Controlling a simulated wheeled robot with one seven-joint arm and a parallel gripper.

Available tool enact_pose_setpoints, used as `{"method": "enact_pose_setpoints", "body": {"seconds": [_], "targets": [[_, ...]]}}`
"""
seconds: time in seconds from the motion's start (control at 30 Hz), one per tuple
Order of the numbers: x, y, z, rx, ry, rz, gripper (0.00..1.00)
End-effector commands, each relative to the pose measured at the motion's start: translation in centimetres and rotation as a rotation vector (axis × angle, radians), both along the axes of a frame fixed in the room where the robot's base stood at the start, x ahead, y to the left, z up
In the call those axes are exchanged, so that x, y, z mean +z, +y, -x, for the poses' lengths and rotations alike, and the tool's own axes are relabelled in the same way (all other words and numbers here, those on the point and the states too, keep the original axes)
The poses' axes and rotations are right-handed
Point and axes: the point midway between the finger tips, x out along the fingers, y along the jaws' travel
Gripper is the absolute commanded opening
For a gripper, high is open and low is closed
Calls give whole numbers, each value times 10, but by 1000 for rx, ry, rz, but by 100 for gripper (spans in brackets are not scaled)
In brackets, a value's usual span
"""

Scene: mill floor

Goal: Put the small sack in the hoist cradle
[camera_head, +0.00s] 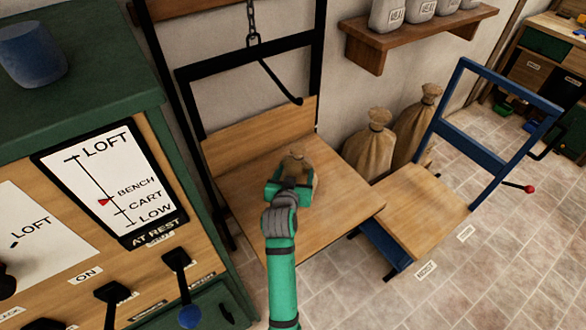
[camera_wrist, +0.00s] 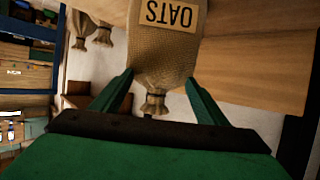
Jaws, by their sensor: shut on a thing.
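The small sack (camera_head: 297,161) is brown burlap with a tied neck. In the wrist view the sack (camera_wrist: 166,55) shows an OATS label, and its neck points toward my palm. My gripper (camera_head: 291,186) is shut on it, with a green finger on each side. The hoist cradle (camera_head: 340,197) is a wooden platform with a wooden back board and a black frame, hung by a chain. The sack is over the middle of the platform. My gripper hides its underside, so I cannot tell whether it touches the wood.
A green control cabinet (camera_head: 100,85) with levers stands at left; its gauge board (camera_head: 110,185) reads AT REST, pointer near BENCH. A blue-framed cart (camera_head: 425,210) stands right of the cradle. Large sacks (camera_head: 373,150) stand behind. Bare platform surrounds the sack.

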Motion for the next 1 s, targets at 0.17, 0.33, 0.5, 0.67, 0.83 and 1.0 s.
{"method": "enact_pose_setpoints", "body": {"seconds": [0.17,0.33,0.5,0.67,0.83,1.0], "targets": [[5,0,-1,1,-12,0,5],[3,0,-1,1,-11,0,5],[-1,0,0,0,-3,0,86],[-1,0,0,0,-3,0,86],[3,1,4,0,-2,0,86],[12,3,27,1,-3,0,86]]}}
